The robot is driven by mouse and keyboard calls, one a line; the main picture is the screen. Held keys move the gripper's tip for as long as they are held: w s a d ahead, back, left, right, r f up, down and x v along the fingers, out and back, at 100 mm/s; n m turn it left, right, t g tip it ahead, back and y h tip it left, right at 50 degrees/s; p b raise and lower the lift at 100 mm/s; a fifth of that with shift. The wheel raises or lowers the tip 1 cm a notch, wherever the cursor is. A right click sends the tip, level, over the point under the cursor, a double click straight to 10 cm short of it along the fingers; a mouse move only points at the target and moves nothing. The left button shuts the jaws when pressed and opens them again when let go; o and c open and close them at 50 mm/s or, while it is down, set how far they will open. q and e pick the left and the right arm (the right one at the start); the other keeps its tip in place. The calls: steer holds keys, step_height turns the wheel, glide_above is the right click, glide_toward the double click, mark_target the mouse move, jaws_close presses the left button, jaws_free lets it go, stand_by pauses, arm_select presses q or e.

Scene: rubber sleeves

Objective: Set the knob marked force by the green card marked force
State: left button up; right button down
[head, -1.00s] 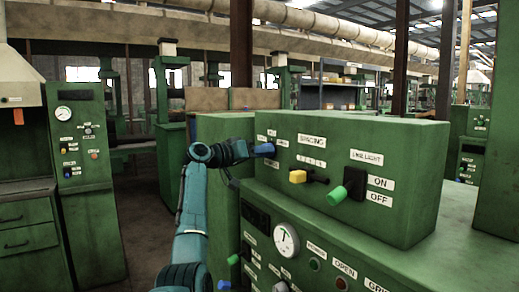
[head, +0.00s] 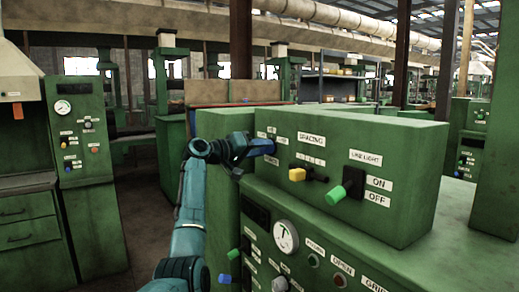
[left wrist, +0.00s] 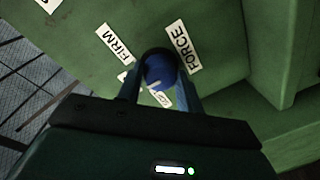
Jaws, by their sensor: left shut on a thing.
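A round blue knob (left wrist: 160,70) with a pale pointer mark sits on the green panel in the left wrist view. My left gripper (left wrist: 158,84) is shut on it, one finger on each side. White labels stand around the knob: FORCE (left wrist: 184,47) at its upper right and FIRM (left wrist: 114,43) at its upper left. A label below is partly hidden by the fingers. In the head view my left gripper (head: 256,147) reaches the left end of the upper green box. I cannot make out a green card marked force. My right gripper is not in view.
Right of my gripper, the box carries a yellow lever (head: 297,174) under SPACING and a green-tipped switch (head: 336,195) by ON and OFF. A gauge (head: 286,236) and other controls are below. Another green machine (head: 88,190) stands at the left, past open floor.

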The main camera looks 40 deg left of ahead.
arm_select(q)
steer(key=o, duration=1)
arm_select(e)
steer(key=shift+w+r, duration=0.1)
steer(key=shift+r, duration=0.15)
arm_select(q)
steer(key=shift+s+a, duration=0.1)
steer(key=shift+s, duration=0.25)
steer(key=b+v, duration=0.4)
steer(key=v, duration=0.8)
steer(key=shift+s, duration=0.25)
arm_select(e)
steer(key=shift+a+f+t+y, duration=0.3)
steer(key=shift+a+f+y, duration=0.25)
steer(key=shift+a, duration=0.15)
arm_select(q)
steer(key=shift+a, duration=0.1)
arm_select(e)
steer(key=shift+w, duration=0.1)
